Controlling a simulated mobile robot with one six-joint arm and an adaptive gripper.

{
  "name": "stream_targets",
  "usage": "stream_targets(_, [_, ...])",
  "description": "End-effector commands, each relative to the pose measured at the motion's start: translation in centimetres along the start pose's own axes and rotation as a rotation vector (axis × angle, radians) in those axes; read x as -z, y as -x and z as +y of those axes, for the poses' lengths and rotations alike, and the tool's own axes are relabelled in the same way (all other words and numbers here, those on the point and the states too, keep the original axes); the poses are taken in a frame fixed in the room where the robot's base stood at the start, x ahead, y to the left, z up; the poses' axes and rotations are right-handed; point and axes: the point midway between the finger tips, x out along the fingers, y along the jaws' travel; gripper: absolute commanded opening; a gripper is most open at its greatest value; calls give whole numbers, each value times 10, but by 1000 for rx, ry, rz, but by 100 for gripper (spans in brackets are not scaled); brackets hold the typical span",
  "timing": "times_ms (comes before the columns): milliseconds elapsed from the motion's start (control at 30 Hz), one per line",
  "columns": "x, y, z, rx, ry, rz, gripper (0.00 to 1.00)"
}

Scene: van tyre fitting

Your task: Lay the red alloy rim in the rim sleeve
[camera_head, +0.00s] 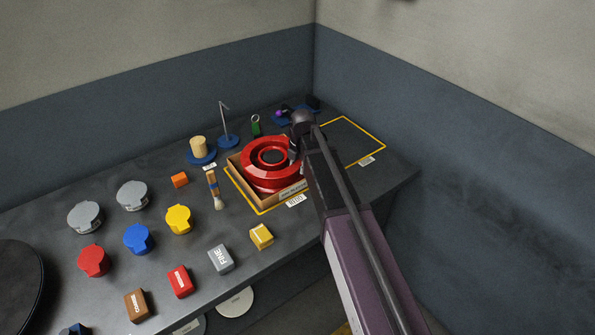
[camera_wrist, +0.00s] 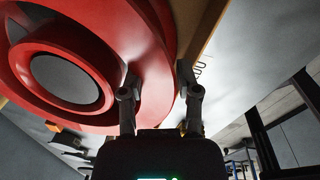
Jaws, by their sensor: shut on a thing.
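The red alloy rim (camera_head: 258,178) is a red ring with a dark round centre, in the head view over the rim sleeve. The rim sleeve (camera_head: 249,193) is a shallow brown open box with a label on its front wall, standing inside a yellow outline on the bench. My gripper (camera_head: 294,150) is at the rim's right side, partly hidden by my arm. In the wrist view my gripper (camera_wrist: 160,80) has its fingers either side of the red rim's edge (camera_wrist: 125,35), shut on it. Whether the rim touches the sleeve's floor I cannot tell.
An empty yellow-outlined area (camera_head: 350,140) lies to the right. A brush (camera_head: 214,190) lies just left of the sleeve. An orange block (camera_head: 180,180), a yellow box (camera_head: 261,236) and several coloured lidded pots stand left and in front. Walls close off the back and right.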

Motion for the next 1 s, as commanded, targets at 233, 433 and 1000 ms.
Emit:
stream_targets(233, [0,-4,0,-2,0,0,0])
stream_targets(433, [0,-4,0,-2,0,0,0])
stream_targets(1000, [0,-7,-1,0,0,0,77])
